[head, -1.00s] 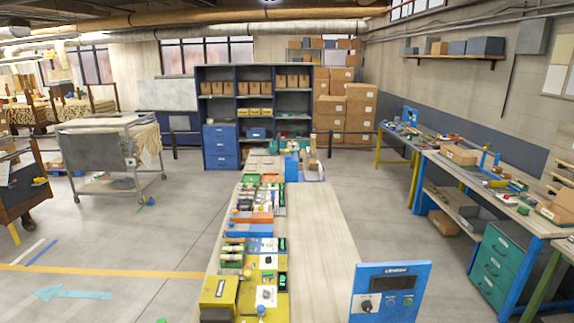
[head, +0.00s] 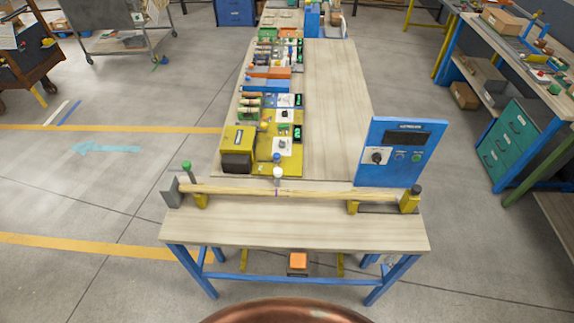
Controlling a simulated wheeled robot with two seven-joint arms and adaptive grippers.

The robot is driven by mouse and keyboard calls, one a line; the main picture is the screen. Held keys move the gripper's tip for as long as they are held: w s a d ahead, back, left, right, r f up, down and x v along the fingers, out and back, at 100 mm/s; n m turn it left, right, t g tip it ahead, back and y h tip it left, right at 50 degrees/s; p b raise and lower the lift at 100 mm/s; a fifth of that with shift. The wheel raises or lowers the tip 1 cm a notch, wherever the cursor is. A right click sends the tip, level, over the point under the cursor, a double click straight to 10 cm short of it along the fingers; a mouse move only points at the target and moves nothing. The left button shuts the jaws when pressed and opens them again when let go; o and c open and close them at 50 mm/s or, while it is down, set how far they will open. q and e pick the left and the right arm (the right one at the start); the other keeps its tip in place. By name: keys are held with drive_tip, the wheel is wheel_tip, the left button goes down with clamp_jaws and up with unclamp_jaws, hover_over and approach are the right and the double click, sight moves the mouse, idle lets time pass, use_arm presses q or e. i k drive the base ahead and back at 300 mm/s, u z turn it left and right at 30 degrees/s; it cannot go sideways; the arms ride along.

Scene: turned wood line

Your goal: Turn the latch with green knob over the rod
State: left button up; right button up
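A long pale wooden rod (head: 320,192) lies left to right across the near workbench, on yellow supports. A green knob (head: 186,166) stands up at the rod's left end, beside a grey end block (head: 171,192). The latch under this knob is too small to make out clearly, and I cannot tell its exact angle to the rod. Another knob, white with blue above it (head: 277,172), stands near the rod's middle. A dark knob (head: 415,189) stands at the right end. Neither of my grippers is in view.
A blue control panel (head: 400,152) with a black dial stands behind the rod on the right. A yellow unit (head: 239,140) and several coloured fixtures stand behind it on the left. The bench top (head: 290,233) in front of the rod is clear. An orange-topped box (head: 298,261) sits below.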

sight(187, 165)
drive_tip(key=k, duration=1.3)
drive_tip(key=u, duration=0.7)
drive_tip(key=i, duration=0.55)
drive_tip(key=u, duration=0.65)
drive_tip(key=i, duration=0.75)
drive_tip(key=z, duration=0.75)
drive_tip(key=i, duration=0.5)
drive_tip(key=z, duration=0.55)
